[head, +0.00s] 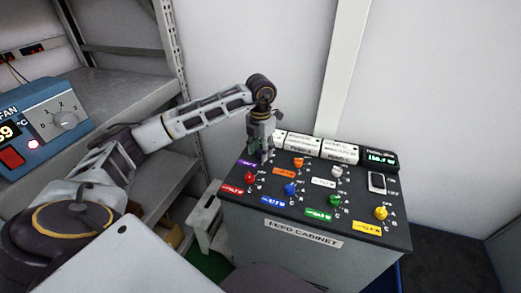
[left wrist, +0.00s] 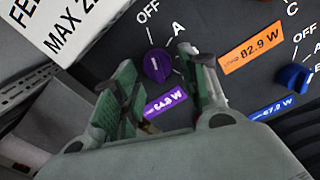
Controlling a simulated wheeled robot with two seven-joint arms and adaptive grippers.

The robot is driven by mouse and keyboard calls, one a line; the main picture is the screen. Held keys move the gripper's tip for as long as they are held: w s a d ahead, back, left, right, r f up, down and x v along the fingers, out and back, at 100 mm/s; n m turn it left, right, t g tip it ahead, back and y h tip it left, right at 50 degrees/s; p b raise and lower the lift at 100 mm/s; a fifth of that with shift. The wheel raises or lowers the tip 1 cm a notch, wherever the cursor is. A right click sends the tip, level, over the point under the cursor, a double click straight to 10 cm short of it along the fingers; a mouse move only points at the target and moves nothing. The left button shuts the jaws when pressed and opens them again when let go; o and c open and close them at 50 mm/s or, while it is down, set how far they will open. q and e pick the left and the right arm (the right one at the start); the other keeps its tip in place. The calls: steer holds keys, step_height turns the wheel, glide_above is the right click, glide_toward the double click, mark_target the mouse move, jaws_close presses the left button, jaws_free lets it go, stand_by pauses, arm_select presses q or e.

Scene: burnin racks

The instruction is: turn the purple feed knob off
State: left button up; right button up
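The purple feed knob (left wrist: 158,64) shows in the left wrist view on the dark panel, between the fingertips of my left gripper (left wrist: 155,57). The fingers are open, one on each side of it; I cannot tell whether they touch it. OFF, A and a partly covered B are printed around the knob. Its pointer setting is not clear. Its purple label (left wrist: 166,103) reads about 64.8 W. In the head view my left gripper (head: 261,152) points down at the cabinet's back left and hides the knob; the purple label (head: 247,163) shows beside it. My right gripper is not in view.
The feed cabinet (head: 303,233) also has red (head: 249,177), orange (head: 298,162), blue (head: 290,189), white, green and yellow knobs. A black-and-white switch (head: 377,182) and lit display (head: 381,160) are at right. Shelving and a blue fan unit (head: 45,120) stand left.

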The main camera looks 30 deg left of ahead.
mark_target(260, 152)
arm_select(q)
step_height(260, 152, up, 12)
stand_by(1.0)
stand_by(0.6)
